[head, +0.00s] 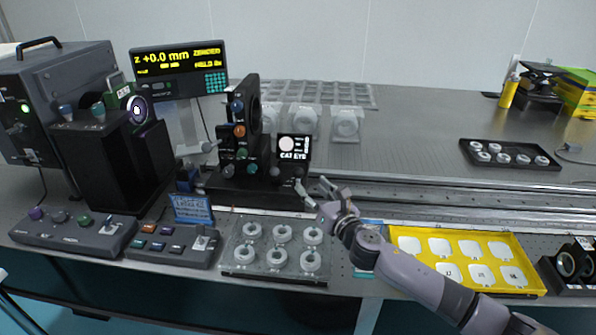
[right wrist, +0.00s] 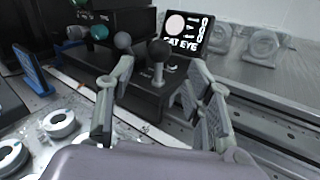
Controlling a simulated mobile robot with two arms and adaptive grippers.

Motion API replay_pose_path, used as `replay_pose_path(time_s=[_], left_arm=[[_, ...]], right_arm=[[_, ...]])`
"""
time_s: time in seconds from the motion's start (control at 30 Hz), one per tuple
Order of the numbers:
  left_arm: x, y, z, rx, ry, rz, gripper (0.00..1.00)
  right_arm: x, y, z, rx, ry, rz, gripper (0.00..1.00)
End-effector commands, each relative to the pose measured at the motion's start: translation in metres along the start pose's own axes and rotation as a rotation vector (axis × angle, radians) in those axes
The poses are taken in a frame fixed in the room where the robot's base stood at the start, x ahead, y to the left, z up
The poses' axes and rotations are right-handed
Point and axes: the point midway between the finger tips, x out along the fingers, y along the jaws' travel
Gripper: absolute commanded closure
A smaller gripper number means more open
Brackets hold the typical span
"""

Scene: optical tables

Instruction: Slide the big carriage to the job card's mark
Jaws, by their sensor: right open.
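The big carriage (head: 262,192) is a black block on the long rail, carrying a tall black optic mount (head: 248,110) and a small "CAT EYE" sign (head: 294,148). In the right wrist view, a black ball knob (right wrist: 160,50) on a pale post stands on the carriage (right wrist: 150,98). My right gripper (head: 312,187) is open at the carriage's front right end. In the wrist view its fingers (right wrist: 160,80) stand either side of the knob's post; I see no grip. A blue card (head: 191,208) with small writing, perhaps the job card, stands left of the carriage. My left gripper is not in view.
The rail (head: 430,192) runs clear to the right. A clear tray of rings (head: 232,256) and a yellow tray (head: 398,233) lie in front. A dark tray (head: 470,160) sits behind the rail. A readout (head: 180,70) shows "Z +0.0 mm".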

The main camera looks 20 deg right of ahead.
Motion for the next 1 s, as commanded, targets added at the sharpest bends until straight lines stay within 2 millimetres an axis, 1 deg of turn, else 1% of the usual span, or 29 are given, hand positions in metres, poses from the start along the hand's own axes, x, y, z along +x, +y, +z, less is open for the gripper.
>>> replay_pose_path(time_s=[0.03, 0.2, 0.3, 0.43, 0.6, 0.9, 0.93, 1.0], left_arm=[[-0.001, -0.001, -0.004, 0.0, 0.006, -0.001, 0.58], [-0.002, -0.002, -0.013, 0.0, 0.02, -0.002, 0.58], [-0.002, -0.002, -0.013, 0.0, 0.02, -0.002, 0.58], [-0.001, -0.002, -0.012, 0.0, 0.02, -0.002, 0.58], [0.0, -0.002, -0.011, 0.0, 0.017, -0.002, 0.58], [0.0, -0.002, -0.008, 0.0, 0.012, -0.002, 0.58], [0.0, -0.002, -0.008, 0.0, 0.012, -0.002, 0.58], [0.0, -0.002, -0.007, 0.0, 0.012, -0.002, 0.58]], right_arm=[[0.012, 0.001, 0.002, 0.002, -0.003, 0.0, 0.53], [0.045, 0.001, 0.001, 0.002, -0.003, -0.001, 0.53], [0.061, 0.001, 0.001, 0.002, -0.002, 0.0, 0.53], [0.077, 0.0, 0.0, 0.001, -0.002, -0.001, 0.53], [0.087, 0.001, 0.0, 0.0, -0.001, 0.002, 0.53], [0.089, 0.0, 0.0, 0.0, 0.0, 0.001, 0.53], [0.089, 0.0, 0.0, 0.0, 0.0, 0.001, 0.53], [0.089, 0.0, 0.0, 0.0, 0.0, 0.001, 0.58]])
